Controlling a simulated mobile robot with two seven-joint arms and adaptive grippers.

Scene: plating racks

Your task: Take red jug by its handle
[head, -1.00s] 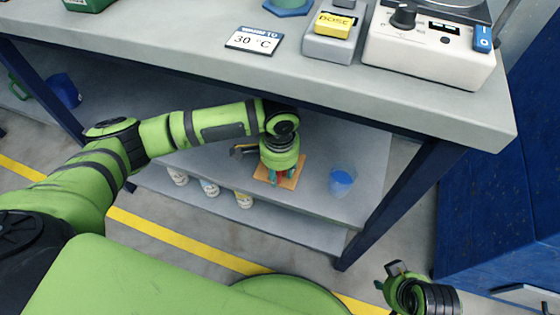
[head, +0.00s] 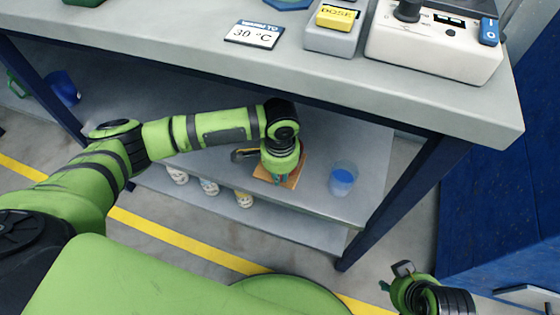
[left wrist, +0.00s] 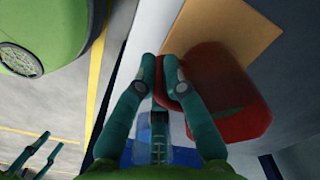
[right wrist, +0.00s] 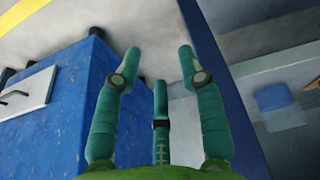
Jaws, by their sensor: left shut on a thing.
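The red jug (left wrist: 226,88) fills the middle right of the left wrist view, beside a tan board (left wrist: 228,28). My left gripper (left wrist: 160,64) is shut on the jug's red handle (left wrist: 178,90), with fingers on either side of it. In the head view my left gripper (head: 282,177) points down over the tan board (head: 295,172) on the shelf, and my wrist hides most of the jug. My right gripper (right wrist: 159,56) is open and empty. In the head view it shows at the bottom right (head: 403,272).
A clear cup with blue content (head: 342,180) stands on the shelf right of the board. The grey worktop (head: 400,100) overhangs the shelf. A dark blue table leg (head: 400,200) stands to the right. Several small printed cups (head: 209,187) stand on the lower shelf.

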